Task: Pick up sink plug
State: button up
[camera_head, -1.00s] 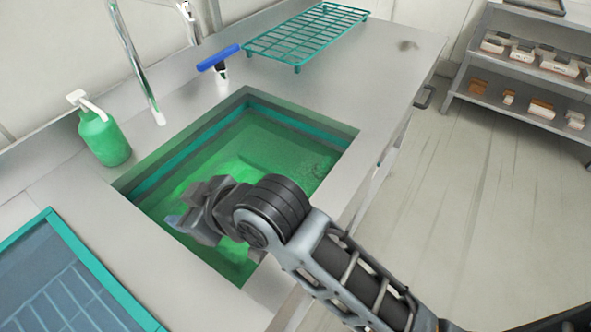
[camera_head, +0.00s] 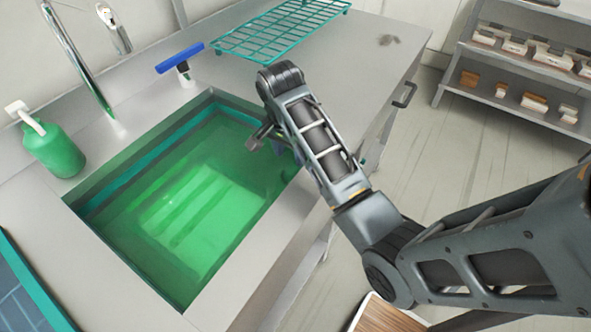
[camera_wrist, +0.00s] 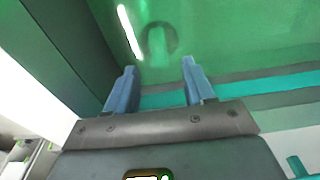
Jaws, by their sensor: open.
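The sink (camera_head: 90,215) holds green, see-through liquid. In the wrist view, a blurred round shape with a darker rim (camera_wrist: 158,40) shows through the liquid, just beyond my fingertips. It looks like the sink plug, but the tint makes this unsure. I cannot make out the plug in the head view. My gripper (camera_wrist: 159,66) is open, with its two blue-grey fingers apart and nothing between them. In the head view, my gripper (camera_head: 268,137) is over the far right part of the sink, partly hidden by my arm.
A green soap bottle (camera_head: 54,148) stands left of the sink. A faucet (camera_head: 78,62) rises at the back left. The right counter is mostly clear.

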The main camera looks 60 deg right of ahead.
aim_at(293, 167)
jog(key=f, duration=0.5)
jog(key=d+f+p, duration=0.1)
jog(key=f, duration=0.1)
jog(key=shift+s+f, duration=0.1)
jog(key=shift+f, duration=0.05)
jog(key=shift+c, duration=0.3)
grip_shut()
